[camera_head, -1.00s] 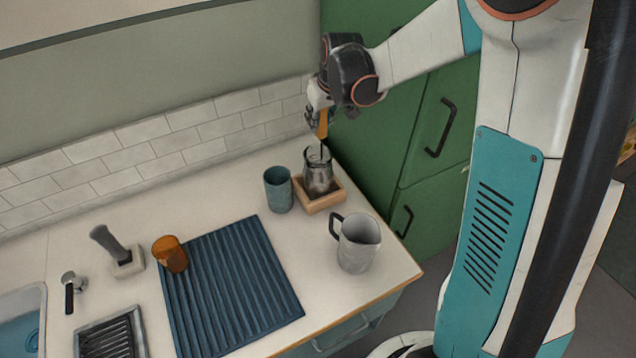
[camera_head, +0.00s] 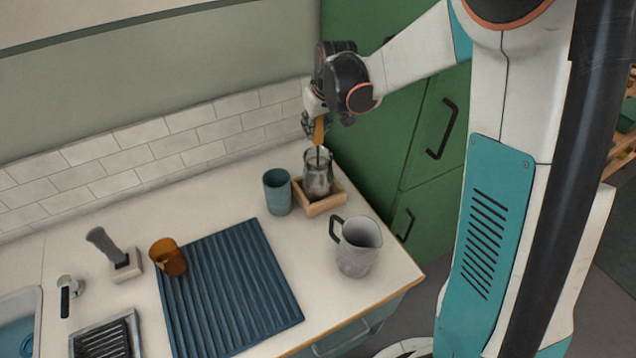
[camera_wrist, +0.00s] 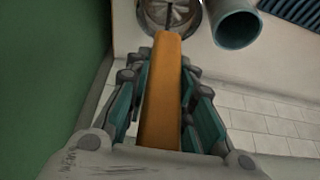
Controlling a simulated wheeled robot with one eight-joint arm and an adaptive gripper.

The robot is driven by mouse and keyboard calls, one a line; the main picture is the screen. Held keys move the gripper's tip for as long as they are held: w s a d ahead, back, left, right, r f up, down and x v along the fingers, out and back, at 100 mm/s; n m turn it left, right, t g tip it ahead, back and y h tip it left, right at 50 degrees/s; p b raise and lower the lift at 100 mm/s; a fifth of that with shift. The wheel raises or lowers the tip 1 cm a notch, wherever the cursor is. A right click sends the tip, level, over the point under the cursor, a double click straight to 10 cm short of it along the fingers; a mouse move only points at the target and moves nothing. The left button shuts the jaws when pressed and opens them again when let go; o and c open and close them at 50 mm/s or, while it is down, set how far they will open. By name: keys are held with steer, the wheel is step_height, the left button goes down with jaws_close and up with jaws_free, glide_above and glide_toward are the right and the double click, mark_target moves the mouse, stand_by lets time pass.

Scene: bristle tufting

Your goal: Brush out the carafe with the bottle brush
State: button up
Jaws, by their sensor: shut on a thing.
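The clear glass carafe (camera_head: 318,176) stands upright in a square wooden tray (camera_head: 322,205) at the back right of the counter. My gripper (camera_head: 314,128) is above it, shut on the orange handle of the bottle brush (camera_head: 319,132). The brush's thin dark stem goes down through the carafe's mouth; its bristles look like a dark mass inside, not clear in detail. In the wrist view my gripper (camera_wrist: 162,115) has its fingers on both sides of the orange brush handle (camera_wrist: 163,85), and the carafe (camera_wrist: 172,18) opening is at the top.
A teal cup (camera_head: 278,192) stands just left of the wooden tray. A grey pitcher (camera_head: 357,247) stands in front. A blue ribbed mat (camera_head: 230,290) and an amber cup (camera_head: 168,257) are farther left. Green cabinets (camera_head: 400,140) rise close on the right.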

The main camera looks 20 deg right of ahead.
steer(key=shift+w+a, duration=0.15)
steer(key=shift+w, duration=0.6)
stand_by(0.4)
steer(key=shift+r+p, duration=1.6)
steer(key=shift+r, duration=0.95)
step_height(320, 180, down, 5)
steer(key=b, duration=0.3)
steer(key=shift+f+b, duration=0.1)
steer(key=shift+b, duration=0.25)
steer(key=shift+s, duration=0.15)
step_height(320, 180, up, 19)
steer(key=p, duration=1.2)
steer(key=shift+s, duration=0.3)
